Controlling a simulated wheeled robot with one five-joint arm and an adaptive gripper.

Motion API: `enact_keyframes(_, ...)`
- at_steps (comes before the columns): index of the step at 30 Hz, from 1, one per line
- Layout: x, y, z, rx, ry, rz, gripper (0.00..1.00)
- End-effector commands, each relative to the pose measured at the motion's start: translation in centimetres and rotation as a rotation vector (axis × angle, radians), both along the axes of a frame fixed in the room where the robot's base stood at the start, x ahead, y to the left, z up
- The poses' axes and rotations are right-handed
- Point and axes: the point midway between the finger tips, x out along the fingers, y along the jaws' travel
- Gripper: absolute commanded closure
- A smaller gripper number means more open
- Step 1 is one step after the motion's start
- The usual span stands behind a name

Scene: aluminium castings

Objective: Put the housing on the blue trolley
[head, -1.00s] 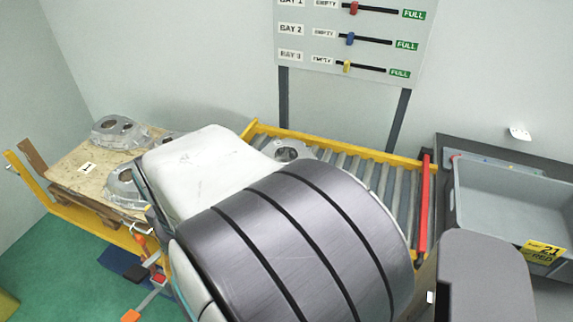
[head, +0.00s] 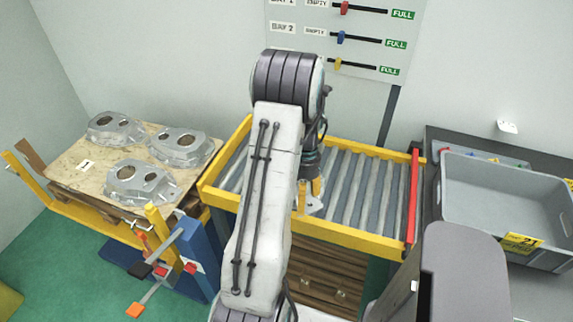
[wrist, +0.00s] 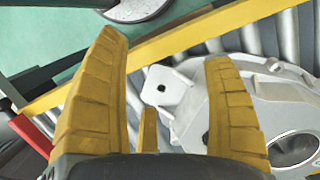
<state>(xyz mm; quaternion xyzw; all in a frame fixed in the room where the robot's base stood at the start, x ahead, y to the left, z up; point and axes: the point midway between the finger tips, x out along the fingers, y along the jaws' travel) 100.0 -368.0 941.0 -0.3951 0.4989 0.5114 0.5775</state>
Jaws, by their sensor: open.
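A grey cast housing (wrist: 285,105) lies on the roller conveyor (head: 350,200). The wrist view shows its round opening at right and a flat lug with a hole at its left. My gripper (wrist: 165,50) is open, its yellow fingers spread around the lug. The right finger covers part of the housing body. I cannot tell whether either finger touches it. In the head view my gripper (head: 309,193) is low over the conveyor, and my arm hides most of the housing. A blue upright panel (head: 197,258) stands left of the conveyor; I cannot tell whether it belongs to the blue trolley.
Three similar castings lie on a wooden board (head: 80,170) at left. The conveyor has a yellow frame and a red end bar (head: 413,195). A grey crate (head: 505,200) stands at right. A slider board (head: 345,40) hangs behind. Clamps with orange-red handles (head: 135,310) stand front left.

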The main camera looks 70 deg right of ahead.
Motion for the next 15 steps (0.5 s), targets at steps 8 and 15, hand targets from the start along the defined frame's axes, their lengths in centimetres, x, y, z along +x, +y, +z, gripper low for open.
enact_keyframes(8, 0.8, -6.6, 2.3, -0.177, 0.014, -0.293, 0.25)
enact_keyframes(15, 0.9, -7.1, 2.4, -0.198, 0.032, -0.536, 0.25)
